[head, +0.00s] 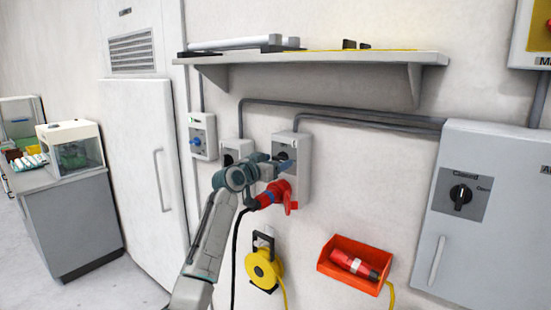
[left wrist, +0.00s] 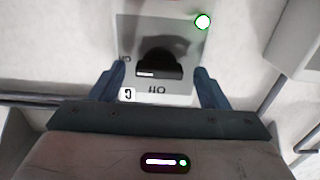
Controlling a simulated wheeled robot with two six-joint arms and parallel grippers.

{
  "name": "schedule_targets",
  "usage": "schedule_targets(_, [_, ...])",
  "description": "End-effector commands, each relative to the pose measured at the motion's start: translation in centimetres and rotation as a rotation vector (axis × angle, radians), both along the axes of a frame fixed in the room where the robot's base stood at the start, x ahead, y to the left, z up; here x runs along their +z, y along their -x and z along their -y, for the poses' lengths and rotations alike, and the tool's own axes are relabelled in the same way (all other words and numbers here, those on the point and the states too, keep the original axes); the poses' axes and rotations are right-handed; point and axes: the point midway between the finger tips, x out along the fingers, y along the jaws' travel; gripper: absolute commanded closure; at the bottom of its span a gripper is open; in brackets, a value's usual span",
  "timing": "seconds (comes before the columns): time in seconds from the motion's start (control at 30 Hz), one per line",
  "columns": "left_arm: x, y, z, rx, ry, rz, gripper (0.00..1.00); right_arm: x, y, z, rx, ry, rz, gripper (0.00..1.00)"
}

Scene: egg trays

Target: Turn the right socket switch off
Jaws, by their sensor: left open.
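The right socket (head: 304,150) is a grey wall box with a red plug (head: 272,195) at its lower part. In the left wrist view its panel (left wrist: 185,92) appears with a black rotary switch knob (left wrist: 158,65). The knob has a white mark, and printed labels sit near it. My left gripper (head: 276,162) is in front of the upper part of the box. Its open blue fingers (left wrist: 160,75) lie on both sides of the knob with gaps between. The arm partly hides the box in the head view. My right gripper is not in view.
Another socket box (head: 238,147) and a box with a blue knob (head: 201,125) are on the left. A shelf (head: 320,58) is above. A yellow cable reel (head: 262,268), an orange bin (head: 352,245) and a grey cabinet (head: 480,240) are nearby.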

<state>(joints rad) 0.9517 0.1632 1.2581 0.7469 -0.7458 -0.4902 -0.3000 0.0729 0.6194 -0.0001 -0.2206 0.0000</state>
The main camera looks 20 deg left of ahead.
Motion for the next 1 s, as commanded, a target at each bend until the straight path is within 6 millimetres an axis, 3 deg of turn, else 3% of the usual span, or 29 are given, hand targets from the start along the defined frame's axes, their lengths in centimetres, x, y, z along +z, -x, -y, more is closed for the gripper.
schedule_targets(0.37, [-0.06, -0.43, 0.19, 0.0, -0.001, 0.0, 0.31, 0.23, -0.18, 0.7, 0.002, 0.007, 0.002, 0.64])
schedule_targets(0.6, [-0.06, -0.41, 0.18, 0.0, 0.0, 0.0, 0.76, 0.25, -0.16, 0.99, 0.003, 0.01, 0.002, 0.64])
schedule_targets(1.0, [-0.04, -0.41, 0.17, 0.0, 0.067, -0.026, 0.76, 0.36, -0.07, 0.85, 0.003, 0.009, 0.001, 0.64])
